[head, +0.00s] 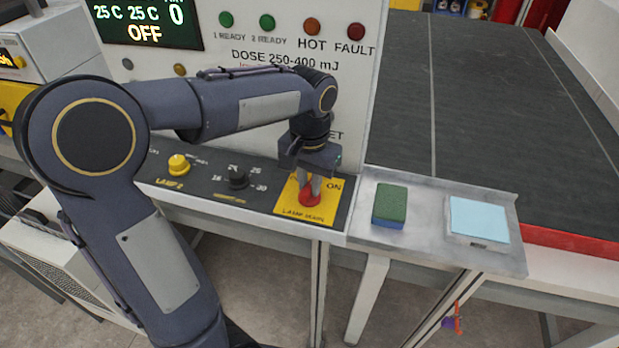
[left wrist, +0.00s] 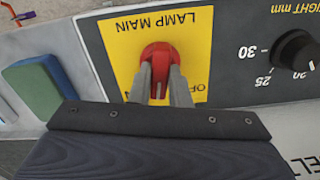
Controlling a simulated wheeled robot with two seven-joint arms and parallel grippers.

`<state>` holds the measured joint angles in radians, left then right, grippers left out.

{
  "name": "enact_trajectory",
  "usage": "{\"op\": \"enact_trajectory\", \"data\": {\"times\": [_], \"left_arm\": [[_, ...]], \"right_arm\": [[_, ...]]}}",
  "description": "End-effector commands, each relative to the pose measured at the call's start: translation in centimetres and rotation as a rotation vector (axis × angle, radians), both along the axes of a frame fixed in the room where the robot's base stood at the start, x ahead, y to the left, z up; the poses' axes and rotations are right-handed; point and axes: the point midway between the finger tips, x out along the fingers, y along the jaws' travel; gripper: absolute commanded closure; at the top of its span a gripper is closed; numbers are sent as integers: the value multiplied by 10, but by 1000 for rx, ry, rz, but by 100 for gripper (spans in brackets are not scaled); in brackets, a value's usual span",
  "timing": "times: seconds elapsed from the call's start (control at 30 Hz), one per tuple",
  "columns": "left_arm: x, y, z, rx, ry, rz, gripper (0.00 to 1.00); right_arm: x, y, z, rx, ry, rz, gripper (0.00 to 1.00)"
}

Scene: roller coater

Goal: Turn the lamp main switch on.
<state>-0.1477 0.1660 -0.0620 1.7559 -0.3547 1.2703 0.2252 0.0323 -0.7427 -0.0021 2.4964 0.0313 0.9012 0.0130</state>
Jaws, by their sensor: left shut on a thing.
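The lamp main switch is a red rotary knob (head: 311,199) on a yellow plate (head: 285,207) marked LAMP MAIN, at the right end of the dark control panel. My left gripper (head: 313,186) reaches down from above and is shut on the red knob. In the left wrist view, both fingers of the gripper (left wrist: 160,85) sit on the sides of the red knob (left wrist: 160,58), and the plate's lettering is upside down. The ON label shows in the head view; the OFF label is partly hidden in the wrist view. My right gripper is out of view.
A display (head: 145,22) above reads OFF. A black knob (head: 238,178) and a yellow knob (head: 179,165) are left of the switch. A green-and-blue sponge (head: 389,205) and a light-blue pad (head: 479,220) lie on the metal shelf to the right, beside a dark conveyor belt (head: 470,110).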

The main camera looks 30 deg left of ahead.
Motion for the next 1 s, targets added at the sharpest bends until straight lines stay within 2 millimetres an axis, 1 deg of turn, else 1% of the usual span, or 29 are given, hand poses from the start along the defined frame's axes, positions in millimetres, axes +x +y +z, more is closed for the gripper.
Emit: {"op": "enact_trajectory", "data": {"times": [0.3, 0.5, 0.73, 1.0], "left_arm": [[0, 0, 2, 0, -1, -285, 100], [0, 0, 1, 1, 0, -429, 100], [0, 0, 1, 1, -1, -536, 100], [0, 0, 1, 1, -2, -586, 100]], "right_arm": [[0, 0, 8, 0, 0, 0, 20], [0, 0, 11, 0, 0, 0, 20], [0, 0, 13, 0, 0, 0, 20], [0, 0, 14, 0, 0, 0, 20]]}}
